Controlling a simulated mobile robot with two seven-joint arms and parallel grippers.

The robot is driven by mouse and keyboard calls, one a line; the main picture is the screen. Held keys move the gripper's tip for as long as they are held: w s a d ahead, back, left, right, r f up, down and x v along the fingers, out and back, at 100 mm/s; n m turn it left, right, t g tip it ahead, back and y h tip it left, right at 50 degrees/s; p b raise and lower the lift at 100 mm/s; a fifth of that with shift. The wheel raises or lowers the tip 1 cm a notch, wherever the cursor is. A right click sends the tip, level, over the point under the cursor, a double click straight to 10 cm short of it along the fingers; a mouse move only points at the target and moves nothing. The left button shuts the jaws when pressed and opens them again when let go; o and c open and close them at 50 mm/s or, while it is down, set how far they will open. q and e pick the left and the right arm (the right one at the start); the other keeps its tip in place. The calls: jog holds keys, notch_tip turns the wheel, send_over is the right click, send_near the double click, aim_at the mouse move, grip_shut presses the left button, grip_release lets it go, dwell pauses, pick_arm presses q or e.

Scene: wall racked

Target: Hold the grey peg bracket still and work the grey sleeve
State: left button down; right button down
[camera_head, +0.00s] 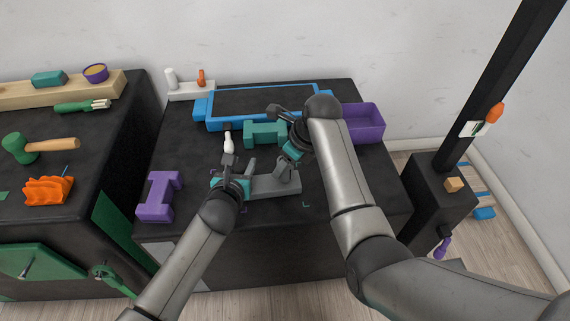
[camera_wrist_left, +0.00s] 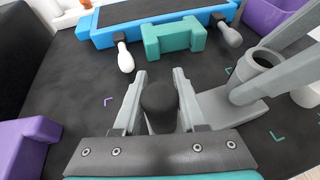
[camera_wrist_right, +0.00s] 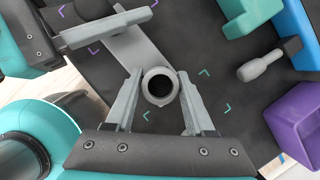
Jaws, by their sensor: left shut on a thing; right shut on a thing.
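The grey peg bracket (camera_head: 272,185) lies flat near the front middle of the dark table. Its plate also shows in the right wrist view (camera_wrist_right: 133,48). My left gripper (camera_head: 241,178) is shut on the bracket's dark upright post (camera_wrist_left: 159,103) at its left end. The grey sleeve (camera_wrist_right: 160,86) is an upright open ring at the bracket's other end; it shows in the left wrist view (camera_wrist_left: 262,62) too. My right gripper (camera_wrist_right: 160,104) is shut on the sleeve from above. Whether the sleeve sits fully down on its peg is hidden.
A teal block (camera_head: 263,134) and a white pin-shaped piece (camera_head: 228,143) lie behind the bracket. A blue-rimmed tray (camera_head: 213,124) and a purple bin (camera_head: 363,124) stand farther back. A purple block (camera_head: 159,197) is at left. Bare table lies right of the bracket.

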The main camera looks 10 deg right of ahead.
jog(key=shift+r, duration=1.3)
dwell(0.4)
jog(key=shift+r, duration=0.9)
jog(key=shift+r, duration=0.8)
pick_arm(q)
jog(key=shift+c, duration=1.9)
grip_release()
jog(key=shift+r, duration=0.15)
pick_arm(e)
jog(key=shift+r, duration=0.1)
